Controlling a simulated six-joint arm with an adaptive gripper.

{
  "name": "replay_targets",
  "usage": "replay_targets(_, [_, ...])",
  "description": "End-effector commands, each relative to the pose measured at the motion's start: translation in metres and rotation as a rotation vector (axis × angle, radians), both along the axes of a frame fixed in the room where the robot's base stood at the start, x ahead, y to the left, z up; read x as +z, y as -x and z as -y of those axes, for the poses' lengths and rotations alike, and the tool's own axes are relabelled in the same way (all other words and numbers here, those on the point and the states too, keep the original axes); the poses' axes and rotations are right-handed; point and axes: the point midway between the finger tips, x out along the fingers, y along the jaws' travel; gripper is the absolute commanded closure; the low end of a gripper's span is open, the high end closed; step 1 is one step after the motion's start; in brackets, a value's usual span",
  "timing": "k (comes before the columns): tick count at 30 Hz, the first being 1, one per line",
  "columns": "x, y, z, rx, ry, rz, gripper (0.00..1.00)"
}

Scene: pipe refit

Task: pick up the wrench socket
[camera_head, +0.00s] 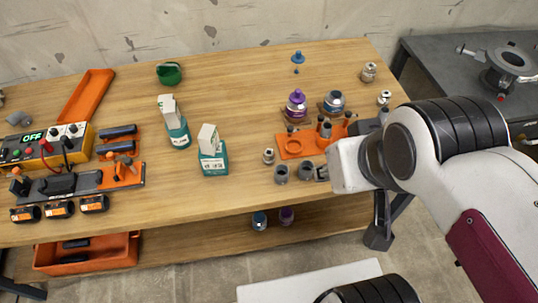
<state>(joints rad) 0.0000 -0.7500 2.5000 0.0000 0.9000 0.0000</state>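I cannot tell which is the wrench socket, or whether the fingers touch the closer one. A small metal fitting (268,156) stands behind them. My wrist hides part of the table's right side.
An orange holder (291,149) with dark pegs lies behind the cylinders. Purple (296,104) and blue-grey (333,103) fittings stand behind it. Teal-and-white boxes (212,160) stand left. The wooden table (225,105) has free room at centre back. A grey table (440,72) stands right.

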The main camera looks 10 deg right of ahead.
Motion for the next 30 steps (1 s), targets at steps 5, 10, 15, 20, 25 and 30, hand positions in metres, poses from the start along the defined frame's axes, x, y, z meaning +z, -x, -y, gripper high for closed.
replay_targets(5, [0.0, 0.0, 0.0, 0.0, -0.001, 0.0, 0.73])
replay_targets(10, [0.0, -0.008, -0.007, 0.01, -0.02, 0.009, 0.73])
replay_targets(15, [0.001, -0.029, -0.026, 0.03, -0.076, 0.034, 0.73])
replay_targets(20, [0.003, -0.06, -0.054, 0.047, -0.158, 0.071, 0.73])
replay_targets(25, [0.004, -0.096, -0.085, 0.046, -0.247, 0.114, 0.73])
replay_targets(30, [0.002, -0.129, -0.111, 0.021, -0.326, 0.153, 0.73])
